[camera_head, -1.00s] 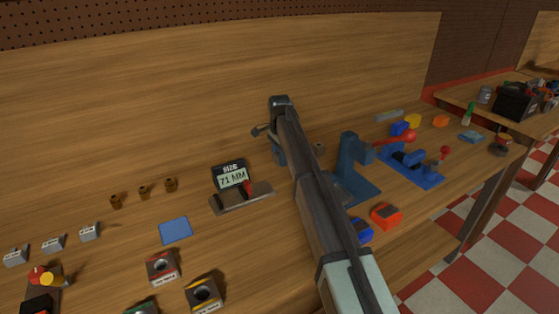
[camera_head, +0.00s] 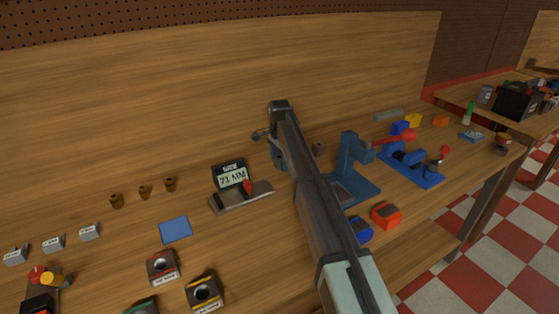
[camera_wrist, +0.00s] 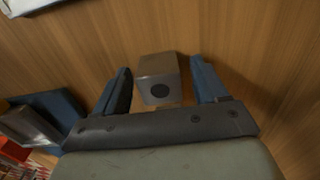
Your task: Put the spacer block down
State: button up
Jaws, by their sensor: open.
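In the wrist view, a grey block (camera_wrist: 158,78) with a dark round spot on its near face stands on the wood bench; I take it as the spacer block. My gripper (camera_wrist: 160,66) has its two blue fingers on either side of the block, with a visible gap on each side. It is open and not clamping it. In the head view my own arm hides most of the gripper; a blue finger part (camera_head: 277,155) shows left of it. A small grey piece (camera_head: 319,149) shows right of the arm, and I cannot tell whether it is this block.
A gauge display (camera_head: 231,176) reading 71 MM stands left of the arm, with a blue pad (camera_head: 175,230) further left. Several labelled grey blocks (camera_head: 90,232) sit at far left. A blue press (camera_head: 350,170) and a clamp fixture (camera_head: 412,168) stand to the right.

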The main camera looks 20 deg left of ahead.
notch_tip(320, 180, up, 12)
jog(key=shift+r, duration=0.2)
dwell(0.4)
